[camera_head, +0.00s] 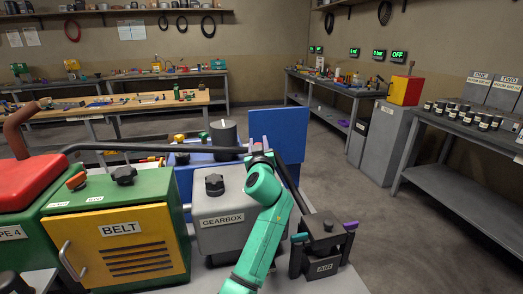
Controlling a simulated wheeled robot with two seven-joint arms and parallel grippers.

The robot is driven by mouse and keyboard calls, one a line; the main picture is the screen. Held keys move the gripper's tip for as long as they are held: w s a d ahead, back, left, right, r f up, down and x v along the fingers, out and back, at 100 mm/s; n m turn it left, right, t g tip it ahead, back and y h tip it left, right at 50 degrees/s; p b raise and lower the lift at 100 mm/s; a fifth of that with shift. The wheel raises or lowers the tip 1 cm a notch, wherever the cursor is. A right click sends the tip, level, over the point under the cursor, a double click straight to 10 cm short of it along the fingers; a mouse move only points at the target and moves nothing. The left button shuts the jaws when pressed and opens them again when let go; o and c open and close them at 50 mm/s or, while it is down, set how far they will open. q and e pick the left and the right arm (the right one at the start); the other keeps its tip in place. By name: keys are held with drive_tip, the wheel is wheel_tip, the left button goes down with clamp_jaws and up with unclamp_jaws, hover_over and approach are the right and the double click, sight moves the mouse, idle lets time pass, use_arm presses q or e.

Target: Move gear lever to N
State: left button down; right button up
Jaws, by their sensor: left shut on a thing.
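My left gripper (260,148), at the end of my green arm, is above and behind the grey gearbox (219,234) marked GEARBOX, in front of the blue panel. It is shut on a black lever; the grip itself is small and partly hidden by my wrist. A long black rod (160,148) runs level from the left to this gripper. A black knob (214,184) stands on the gearbox top. No N mark is readable. My right gripper is not in view.
The yellow-and-green BELT box (121,243) stands left of the gearbox. A dark block marked AIR (322,268) stands right of my arm. A blue panel (273,135) rises behind. Workbenches line the walls; the floor at right is clear.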

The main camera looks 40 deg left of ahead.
use_arm(q)
drive_tip(key=c, duration=0.5)
unclamp_jaws()
drive_tip(key=shift+s+d, duration=0.1)
drive_tip(key=shift+d, duration=0.05)
drive_tip(key=b+v, duration=0.3)
drive_tip(key=v, duration=1)
drive_tip(key=shift+s+d+f+b, duration=0.15)
drive_tip(key=shift+s+b, duration=0.05)
drive_tip(key=shift+b, duration=0.15)
drive_tip(key=shift+s+d, duration=0.3)
drive_tip(key=shift+s, duration=0.05)
